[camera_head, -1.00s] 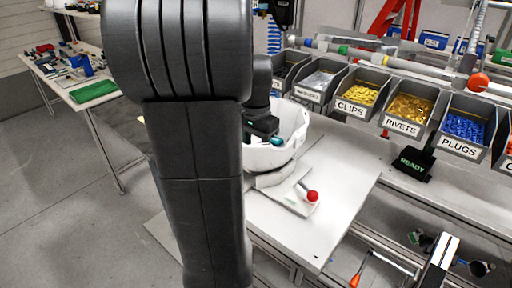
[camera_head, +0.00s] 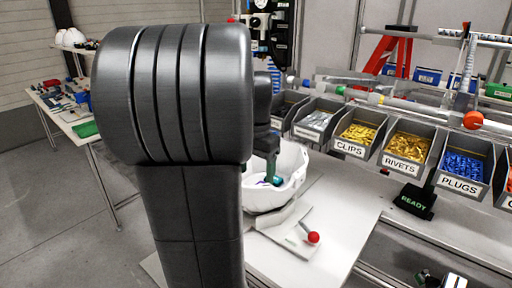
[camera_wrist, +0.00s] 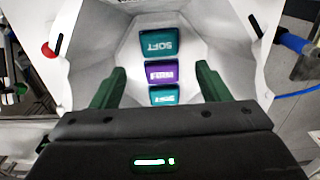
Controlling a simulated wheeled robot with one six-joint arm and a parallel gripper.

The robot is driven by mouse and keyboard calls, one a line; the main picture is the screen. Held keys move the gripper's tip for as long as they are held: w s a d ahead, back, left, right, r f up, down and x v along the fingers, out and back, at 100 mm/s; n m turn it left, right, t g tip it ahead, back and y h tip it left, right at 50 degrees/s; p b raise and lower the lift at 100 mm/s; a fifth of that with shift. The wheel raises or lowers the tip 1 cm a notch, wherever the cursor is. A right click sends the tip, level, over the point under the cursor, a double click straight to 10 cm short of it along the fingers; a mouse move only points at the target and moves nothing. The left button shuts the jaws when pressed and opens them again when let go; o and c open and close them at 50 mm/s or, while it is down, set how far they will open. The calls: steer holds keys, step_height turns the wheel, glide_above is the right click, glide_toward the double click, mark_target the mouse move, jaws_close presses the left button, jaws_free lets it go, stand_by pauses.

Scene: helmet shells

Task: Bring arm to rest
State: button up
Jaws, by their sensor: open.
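My gripper (camera_wrist: 155,92) is open, its two green fingers apart and empty in the wrist view, over the inside of a white helmet shell (camera_wrist: 105,40). In the shell are a teal pad marked SOFT (camera_wrist: 160,44), a purple pad marked FIRM (camera_wrist: 161,74) and another teal pad (camera_wrist: 164,95), partly hidden by my gripper. In the head view the white shell (camera_head: 287,188) rests in a holder on the white bench, and my gripper (camera_head: 273,181) is at its opening. My arm hides the shell's left part.
Bins labelled CLIPS (camera_head: 357,134), RIVETS (camera_head: 408,142) and PLUGS (camera_head: 462,168) line the back of the bench. A red-knobbed lever (camera_head: 313,237) is at the holder's front. A side table (camera_head: 80,115) is at far left.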

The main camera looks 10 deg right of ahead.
step_height(320, 180, up, 8)
steer(key=shift+f, duration=0.15)
stand_by(0.3)
step_height(320, 180, down, 14)
steer(key=shift+r, duration=0.35)
stand_by(0.3)
